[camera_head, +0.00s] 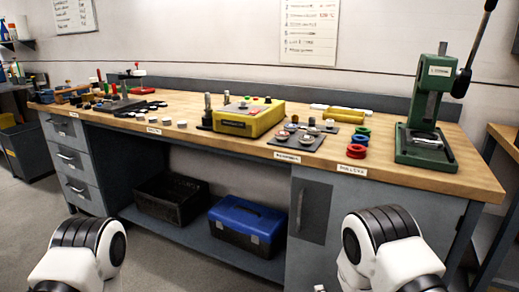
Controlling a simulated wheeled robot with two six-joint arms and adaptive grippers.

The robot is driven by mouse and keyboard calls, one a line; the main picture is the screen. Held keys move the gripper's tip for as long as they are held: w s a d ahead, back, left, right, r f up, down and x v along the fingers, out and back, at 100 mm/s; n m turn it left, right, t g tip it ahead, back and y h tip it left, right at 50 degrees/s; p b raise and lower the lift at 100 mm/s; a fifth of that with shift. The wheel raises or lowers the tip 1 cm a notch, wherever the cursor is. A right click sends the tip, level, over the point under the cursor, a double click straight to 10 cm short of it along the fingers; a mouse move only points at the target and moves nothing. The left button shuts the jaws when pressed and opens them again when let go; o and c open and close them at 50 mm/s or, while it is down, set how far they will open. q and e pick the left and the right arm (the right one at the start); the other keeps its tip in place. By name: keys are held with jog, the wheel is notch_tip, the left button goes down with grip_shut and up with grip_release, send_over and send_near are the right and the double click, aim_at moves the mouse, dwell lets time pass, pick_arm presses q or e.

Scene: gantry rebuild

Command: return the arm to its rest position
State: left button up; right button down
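Parts of both my arms show at the bottom of the head view, white links with dark joint rings, one at the lower left and one at the lower right. Both are in front of the workbench (250,146) and below its top. Neither of my grippers shows in the view, so I cannot see their fingers or whether they hold anything.
A yellow box (248,118), a green press (428,115) with a raised lever and red rings (356,151) stand on the bench. A blue toolbox (247,226) and a black crate (172,199) sit on the shelf below. Grey drawers (67,160) are at left.

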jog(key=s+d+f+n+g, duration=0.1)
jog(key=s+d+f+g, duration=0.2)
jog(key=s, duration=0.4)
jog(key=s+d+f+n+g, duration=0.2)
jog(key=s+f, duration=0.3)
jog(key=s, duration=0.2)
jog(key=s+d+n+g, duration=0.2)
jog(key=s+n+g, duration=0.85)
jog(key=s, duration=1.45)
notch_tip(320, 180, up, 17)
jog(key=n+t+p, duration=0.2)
jog(key=p, duration=1.6)
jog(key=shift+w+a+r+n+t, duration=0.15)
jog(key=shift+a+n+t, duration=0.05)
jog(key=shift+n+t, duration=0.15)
